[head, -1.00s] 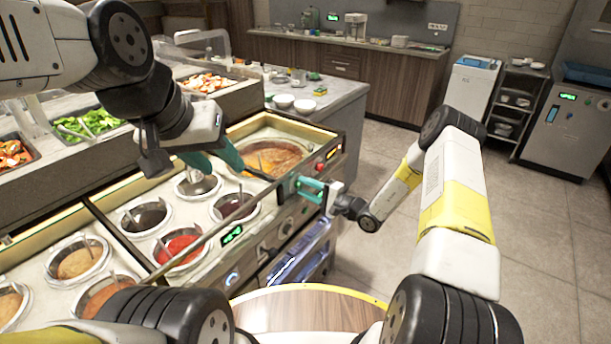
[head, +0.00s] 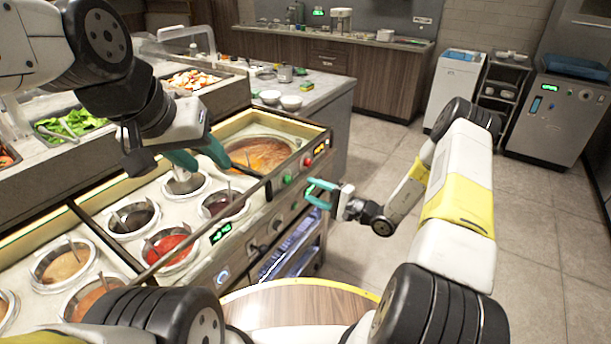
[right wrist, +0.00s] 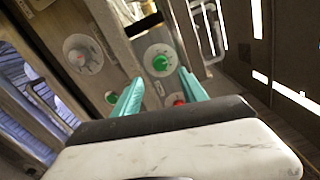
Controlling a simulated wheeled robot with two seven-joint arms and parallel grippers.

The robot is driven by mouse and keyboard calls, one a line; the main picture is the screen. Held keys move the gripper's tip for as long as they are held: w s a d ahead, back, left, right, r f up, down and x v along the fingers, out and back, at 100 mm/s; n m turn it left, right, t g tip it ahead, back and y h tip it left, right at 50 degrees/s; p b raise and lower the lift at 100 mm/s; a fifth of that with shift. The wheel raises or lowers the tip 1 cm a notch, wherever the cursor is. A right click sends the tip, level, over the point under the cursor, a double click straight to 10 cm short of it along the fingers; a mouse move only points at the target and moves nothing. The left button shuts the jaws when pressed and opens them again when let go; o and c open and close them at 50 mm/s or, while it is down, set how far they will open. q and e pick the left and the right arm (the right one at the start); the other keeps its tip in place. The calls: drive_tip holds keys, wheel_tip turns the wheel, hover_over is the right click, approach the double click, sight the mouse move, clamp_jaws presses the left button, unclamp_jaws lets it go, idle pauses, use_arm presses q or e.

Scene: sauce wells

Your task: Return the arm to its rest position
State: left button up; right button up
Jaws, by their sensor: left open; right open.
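My left gripper (head: 205,157) reaches in from the left, over the sauce counter and just left of the large round pan (head: 262,153) of brown sauce. Its teal fingers are apart, and I see nothing between them. My right gripper (head: 312,194) is in front of the counter's control panel, near the right end. It is open and empty. In the right wrist view its two teal fingers (right wrist: 156,88) stand apart, with a green knob (right wrist: 159,61) behind the gap.
Several round sauce wells, one with red sauce (head: 170,248), line the counter (head: 225,262). A salad bar with greens (head: 70,124) stands behind. White bowls (head: 290,102) sit on the back table. The floor (head: 545,225) to the right is clear.

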drive_tip(key=s+a+r+n+g+h, duration=0.1)
drive_tip(key=s+a+r+n+g, duration=0.1)
drive_tip(key=s+r+n+g, duration=0.45)
drive_tip(key=s+a+r+n+g+h, duration=0.1)
drive_tip(key=s+a+r+n+g, duration=0.2)
drive_tip(key=s+r, duration=0.8)
drive_tip(key=s+d+r+t+h, duration=0.5)
drive_tip(key=s+d+r+h, duration=0.5)
drive_tip(key=r, duration=0.5)
drive_tip(key=s+d, duration=0.2)
drive_tip(key=s, duration=0.1)
drive_tip(key=shift+s+d+r, duration=0.35)
drive_tip(key=shift+r, duration=0.05)
